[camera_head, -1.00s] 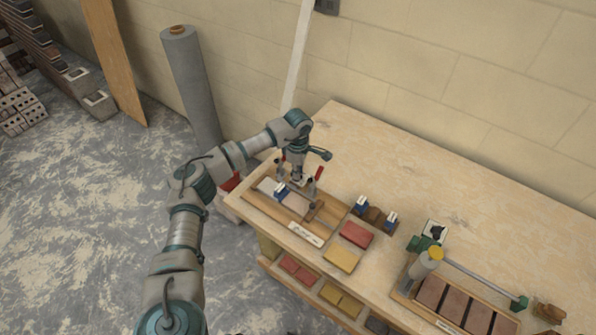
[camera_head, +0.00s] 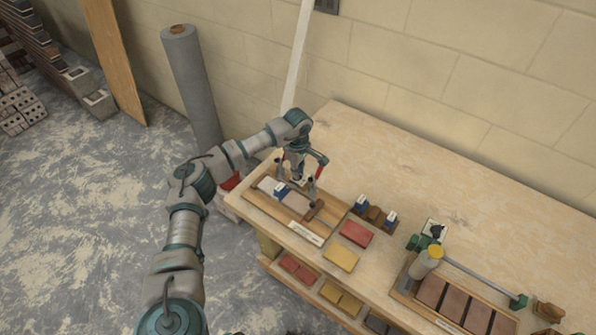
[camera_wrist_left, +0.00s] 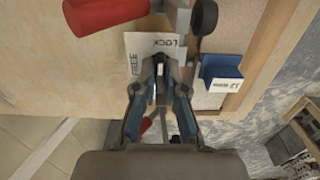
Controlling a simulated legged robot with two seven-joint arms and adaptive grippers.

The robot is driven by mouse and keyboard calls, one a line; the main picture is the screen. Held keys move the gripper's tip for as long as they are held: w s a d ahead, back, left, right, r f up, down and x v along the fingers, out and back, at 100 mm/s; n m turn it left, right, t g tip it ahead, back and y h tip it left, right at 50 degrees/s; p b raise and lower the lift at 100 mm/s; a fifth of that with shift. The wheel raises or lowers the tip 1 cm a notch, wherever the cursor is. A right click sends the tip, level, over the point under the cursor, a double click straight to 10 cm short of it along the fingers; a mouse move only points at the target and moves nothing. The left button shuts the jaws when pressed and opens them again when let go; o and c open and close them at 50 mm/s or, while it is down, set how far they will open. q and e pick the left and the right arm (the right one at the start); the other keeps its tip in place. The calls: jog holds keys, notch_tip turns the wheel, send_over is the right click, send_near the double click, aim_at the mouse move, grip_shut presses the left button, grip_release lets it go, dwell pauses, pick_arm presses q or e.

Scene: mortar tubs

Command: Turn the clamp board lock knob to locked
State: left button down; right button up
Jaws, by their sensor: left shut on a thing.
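The clamp board (camera_head: 262,208) is a wooden tray with blocks at the left end of the workbench. My left gripper (camera_head: 297,178) points down over its back part. In the left wrist view my left gripper (camera_wrist_left: 161,70) is shut at a white label (camera_wrist_left: 140,45) marked FREE and LOCK. The lock knob is hidden between the fingers, so its setting cannot be read. A red handle (camera_wrist_left: 105,15) and a black round tip (camera_wrist_left: 204,17) show beyond the label. The red handle also shows in the head view (camera_head: 322,160). My right gripper is not in view.
A blue block with a white tag (camera_wrist_left: 220,84) sits close beside the fingers. Red (camera_head: 356,233) and yellow (camera_head: 341,257) blocks lie right of the board. Farther right stands a long tray of brown bricks (camera_head: 452,305). The back of the workbench (camera_head: 400,160) is clear.

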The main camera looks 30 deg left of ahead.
pick_arm(q)
jog(key=c, duration=1.2)
grip_release()
jog(key=shift+w+a+r, duration=0.1)
jog(key=shift+w+r, duration=0.05)
jog(key=shift+r, duration=0.1)
jog(key=shift+c, duration=0.2)
jog(key=shift+f, duration=0.15)
notch_tip(320, 180, up, 12)
jog(key=shift+a+f, duration=0.1)
